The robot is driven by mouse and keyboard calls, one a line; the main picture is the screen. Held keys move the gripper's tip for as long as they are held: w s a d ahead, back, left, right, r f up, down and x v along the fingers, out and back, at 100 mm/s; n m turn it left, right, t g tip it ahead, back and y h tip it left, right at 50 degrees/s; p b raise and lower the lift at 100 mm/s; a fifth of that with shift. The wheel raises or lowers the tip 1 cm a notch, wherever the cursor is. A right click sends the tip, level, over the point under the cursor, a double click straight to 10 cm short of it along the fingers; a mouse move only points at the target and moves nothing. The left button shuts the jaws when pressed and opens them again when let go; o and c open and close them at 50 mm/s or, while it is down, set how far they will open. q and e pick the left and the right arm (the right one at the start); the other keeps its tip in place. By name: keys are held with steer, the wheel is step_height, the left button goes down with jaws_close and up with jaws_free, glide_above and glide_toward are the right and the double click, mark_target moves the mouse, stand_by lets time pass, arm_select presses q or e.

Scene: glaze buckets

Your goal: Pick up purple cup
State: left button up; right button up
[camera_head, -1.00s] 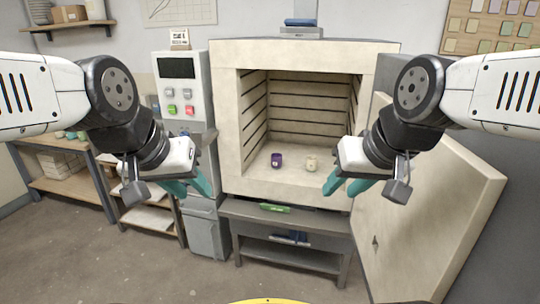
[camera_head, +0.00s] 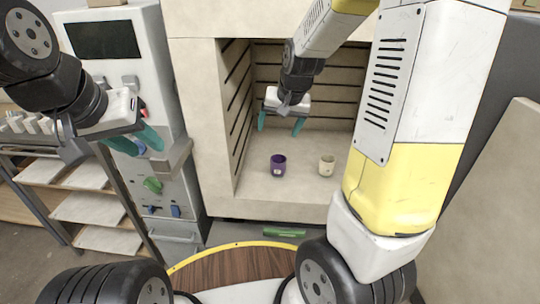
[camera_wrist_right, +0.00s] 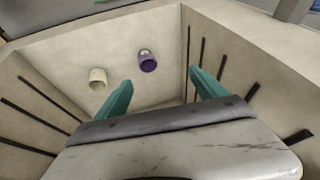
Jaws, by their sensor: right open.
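The purple cup (camera_head: 278,166) stands upright on the kiln floor, left of a cream cup (camera_head: 327,166). In the right wrist view the purple cup (camera_wrist_right: 147,61) shows beyond the fingertips, with the cream cup (camera_wrist_right: 98,78) to its left. My right gripper (camera_head: 281,127) is inside the kiln opening, above the purple cup and apart from it. It is open and empty, and its fingers (camera_wrist_right: 160,85) also show in the right wrist view. My left gripper (camera_head: 152,141) is in front of the control panel at left, with teal fingers apart and nothing between them.
A control cabinet (camera_head: 160,180) and shelves (camera_head: 85,208) are at left. A green object (camera_head: 285,233) lies below the opening.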

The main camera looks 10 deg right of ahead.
steer(key=h, duration=0.1)
glide_above(278, 165)
steer(key=s+a, duration=0.2)
steer(key=s, duration=0.2)
step_height(278, 165, down, 8)
steer(key=shift+m+g+h, duration=0.3)
steer(key=shift+m+h, duration=0.1)
steer(key=shift+h, duration=0.4)
steer(key=x, duration=1.9)
steer(key=shift+w+d, duration=0.1)
steer(key=shift+d, duration=0.15)
steer(key=c, duration=1.6)
